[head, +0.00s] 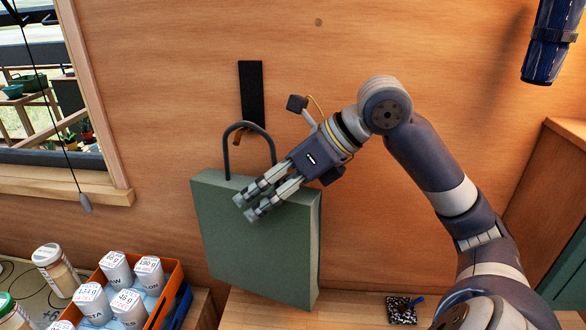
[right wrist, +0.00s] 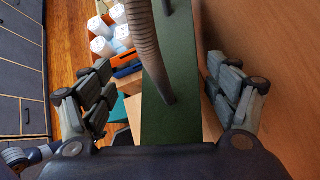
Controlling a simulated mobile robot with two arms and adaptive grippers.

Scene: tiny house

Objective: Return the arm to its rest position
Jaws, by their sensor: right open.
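My right gripper (head: 246,207) is open at the upper part of a green bag (head: 262,250) by the wooden wall. The bag's grey loop handle (head: 228,150) rises to a brown hook (head: 238,138) on a black wall strip (head: 251,95) and appears to hang there. In the right wrist view, the open fingers of the right gripper (right wrist: 160,92) are wide apart, one on each side of the green bag (right wrist: 165,130) and its ribbed handle (right wrist: 148,50). No contact between fingers and bag is clear. My left gripper is not in view.
An orange crate (head: 168,303) of white labelled containers stands at lower left, beside a jar (head: 55,268). A window (head: 40,95) is at upper left. A dark blue object (head: 548,45) is at upper right. A small speckled item (head: 402,310) lies below my right arm.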

